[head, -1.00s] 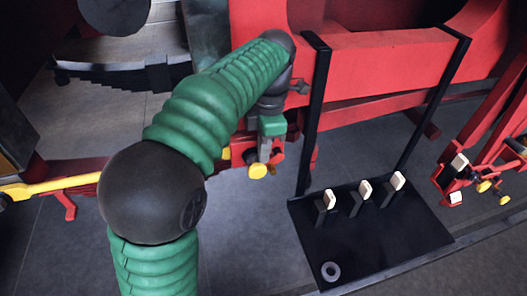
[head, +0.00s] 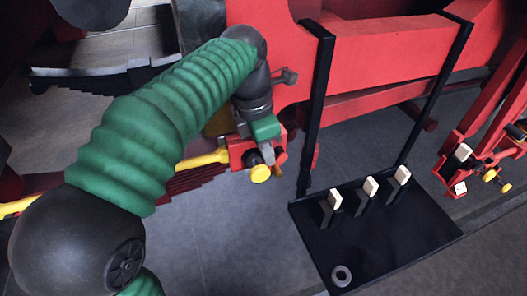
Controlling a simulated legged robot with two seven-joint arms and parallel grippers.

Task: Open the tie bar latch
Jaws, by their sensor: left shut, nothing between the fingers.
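The yellow tie bar (head: 203,160) runs from the left edge behind my left arm to a red block (head: 237,146). At the block is a dark round part with a yellow knob (head: 261,174), which seems to belong to the latch. My left gripper (head: 268,155) is over this block, pointing down, its fingers shut and empty. It overlaps the latch in the picture; I cannot tell whether it touches. The gripper and forearm hide part of the bar and block. My right gripper is out of view.
A black frame (head: 316,120) stands just right of the gripper. Its base plate (head: 400,245) bears several pale-tipped holders and a grey ring (head: 341,276). A red beam (head: 385,50) lies behind. Another red linkage with yellow knobs (head: 489,175) is at right. Grey floor is open below the latch.

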